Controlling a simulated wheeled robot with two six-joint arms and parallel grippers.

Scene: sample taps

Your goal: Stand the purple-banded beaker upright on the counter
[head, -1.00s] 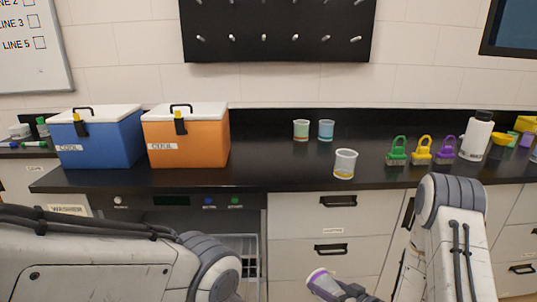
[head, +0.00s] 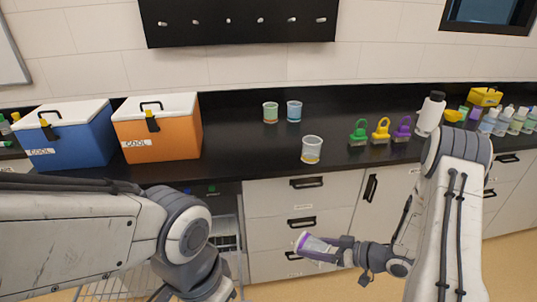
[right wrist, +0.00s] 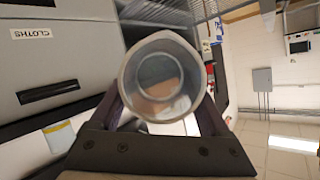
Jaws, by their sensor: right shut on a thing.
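The purple-banded beaker (head: 314,247) is clear, with its purple band at the left end in the head view. My right gripper (head: 335,250) is shut on it and holds it on its side in the air, in front of the drawers and below the counter top. In the right wrist view the beaker (right wrist: 163,75) sits between the two fingers, seen end-on as a round ring. The counter (head: 240,150) is black. My left arm shows at the lower left; its gripper is outside the frame.
A yellow-banded beaker (head: 312,150) stands near the counter's front edge. Green (head: 270,112) and blue (head: 294,111) beakers stand behind it. An orange cooler (head: 160,135) is left, and green, yellow and purple padlock-shaped items (head: 381,131) are right. Bare counter lies between cooler and yellow-banded beaker.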

